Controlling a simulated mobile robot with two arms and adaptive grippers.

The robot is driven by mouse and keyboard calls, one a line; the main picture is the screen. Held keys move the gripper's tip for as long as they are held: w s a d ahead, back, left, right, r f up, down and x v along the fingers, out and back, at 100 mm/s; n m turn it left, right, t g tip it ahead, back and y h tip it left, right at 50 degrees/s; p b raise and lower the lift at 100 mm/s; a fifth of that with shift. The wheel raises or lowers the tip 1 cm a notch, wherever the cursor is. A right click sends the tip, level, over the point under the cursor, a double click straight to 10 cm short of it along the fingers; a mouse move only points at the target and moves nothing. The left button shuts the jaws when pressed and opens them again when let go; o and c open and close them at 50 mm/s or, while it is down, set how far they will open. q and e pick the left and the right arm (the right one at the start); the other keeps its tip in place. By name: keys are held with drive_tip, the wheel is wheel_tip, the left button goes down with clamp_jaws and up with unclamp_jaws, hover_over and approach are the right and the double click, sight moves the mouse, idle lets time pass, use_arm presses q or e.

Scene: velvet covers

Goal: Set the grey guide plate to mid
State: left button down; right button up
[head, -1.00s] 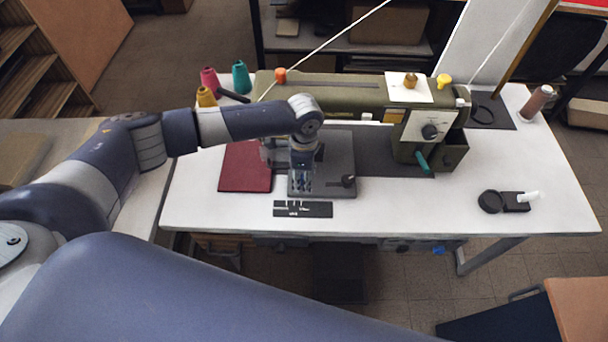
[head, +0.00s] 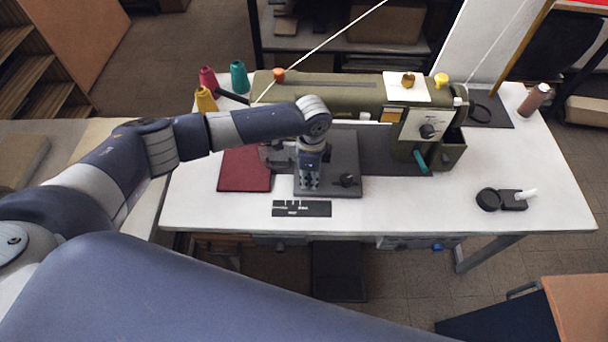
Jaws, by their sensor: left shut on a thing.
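The grey guide plate (head: 344,150) lies flat on the white machine table, right of the dark red cloth. A black knob (head: 347,180) stands at its front right. A black strip with white marks (head: 301,209) lies just in front of the plate; its labels are too small to read. My left gripper (head: 308,186) points down at the plate's front left part and is shut on the guide plate. Its fingers hide the spot that they hold. My right gripper is not in view.
The dark red cloth (head: 244,169) lies left of the plate. The olive sewing machine (head: 340,92) stands behind it. Thread cones (head: 239,77) stand at the back left. A black holder with a white piece (head: 513,200) lies at the right. The table's front right is mostly clear.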

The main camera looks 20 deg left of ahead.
use_arm(q)
drive_tip(key=c, duration=1.4)
unclamp_jaws()
drive_tip(key=shift+c, duration=0.2)
drive_tip(key=shift+r, duration=0.1)
wheel_tip(320, 180, up, 12)
